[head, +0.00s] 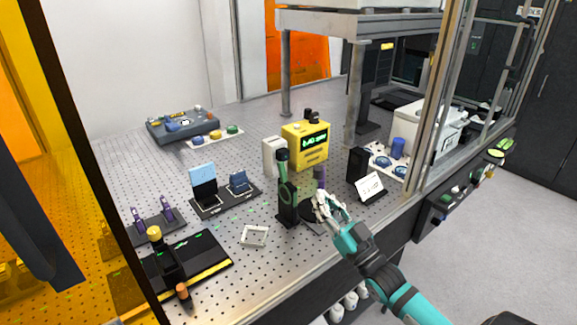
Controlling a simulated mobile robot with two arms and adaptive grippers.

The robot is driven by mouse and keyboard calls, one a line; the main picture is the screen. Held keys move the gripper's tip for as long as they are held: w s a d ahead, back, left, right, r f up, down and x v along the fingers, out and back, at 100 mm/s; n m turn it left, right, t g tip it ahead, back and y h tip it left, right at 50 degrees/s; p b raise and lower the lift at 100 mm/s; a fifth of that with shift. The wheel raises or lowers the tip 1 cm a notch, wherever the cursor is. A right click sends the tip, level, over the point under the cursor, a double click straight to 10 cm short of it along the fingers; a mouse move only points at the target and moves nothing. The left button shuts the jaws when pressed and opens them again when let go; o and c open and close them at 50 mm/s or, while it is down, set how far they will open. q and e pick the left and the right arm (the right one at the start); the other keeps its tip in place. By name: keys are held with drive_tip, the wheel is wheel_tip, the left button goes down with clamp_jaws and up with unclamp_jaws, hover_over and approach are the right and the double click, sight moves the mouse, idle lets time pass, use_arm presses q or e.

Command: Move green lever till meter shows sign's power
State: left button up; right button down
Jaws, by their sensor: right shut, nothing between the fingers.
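The yellow meter (305,147) stands near the middle of the perforated table, and its dark display (314,141) shows green characters too small to read surely. A black upright holder (288,205) stands in front of it with a green lever (283,170) rising from it, dark at the top. The white sign card (370,188) leans at the right, its text too small to read. My right gripper (320,203) is shut and empty, to the right of the lever's holder and apart from the lever. My left gripper is not in view.
A purple post (320,177) and a dark round base (312,214) are close to my right gripper. A white square frame (254,236) lies left of it. A black rail unit (190,262) sits at front left. A metal frame post (440,95) stands right.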

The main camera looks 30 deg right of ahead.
sight(283, 172)
drive_tip(key=p+x, duration=0.1)
drive_tip(key=x, duration=0.2)
drive_tip(key=f+p+x, duration=0.1)
drive_tip(key=x, duration=0.3)
drive_tip(key=p+x, duration=0.1)
drive_tip(key=x, duration=0.2)
drive_tip(key=shift+w+a+f, duration=0.1)
drive_tip(key=shift+w+f, duration=0.05)
drive_tip(key=shift+w, duration=0.45)
drive_tip(key=shift+w+f, duration=0.15)
drive_tip(key=shift+w, duration=0.15)
drive_tip(key=shift+w+f, duration=0.15)
drive_tip(key=shift+w, duration=0.05)
drive_tip(key=shift+w+p, duration=0.15)
drive_tip(key=shift+p, duration=0.3)
drive_tip(key=shift+w+a+r+g+p, duration=0.1)
drive_tip(key=shift+w+r+g+p, duration=0.25)
drive_tip(key=shift+p, duration=0.3)
drive_tip(key=shift+w+f+g+p, duration=0.35)
drive_tip(key=shift+w+p, duration=0.05)
drive_tip(key=shift+f, duration=0.15)
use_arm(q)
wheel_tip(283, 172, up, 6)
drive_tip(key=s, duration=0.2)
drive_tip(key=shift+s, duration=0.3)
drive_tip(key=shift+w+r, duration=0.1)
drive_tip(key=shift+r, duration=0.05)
